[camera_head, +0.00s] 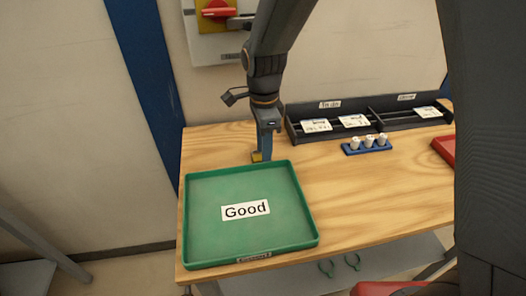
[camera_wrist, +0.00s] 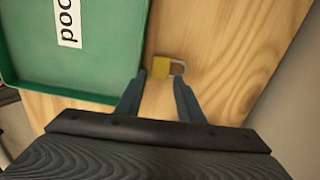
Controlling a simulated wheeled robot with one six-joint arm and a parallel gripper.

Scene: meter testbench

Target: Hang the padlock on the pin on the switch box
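The padlock (camera_wrist: 161,67) has a yellow body and a grey shackle. In the wrist view it lies on the wooden table beside the green tray, just ahead of my fingertips. In the head view a bit of the yellow padlock (camera_head: 257,157) shows below my gripper (camera_head: 265,150). My gripper also shows in the wrist view (camera_wrist: 160,76), with its fingers apart and the padlock in line with the space between them. The switch box (camera_head: 215,30) with a red handle on a yellow plate is on the wall above the table; I cannot make out its pin.
A green tray (camera_head: 205,237) labelled "Good" stands on the wooden table (camera_head: 345,200), left of my gripper. A black rack (camera_head: 294,131) with cards and a blue holder (camera_head: 352,151) with white cylinders stand behind right. A red tray (camera_head: 443,147) is partly hidden.

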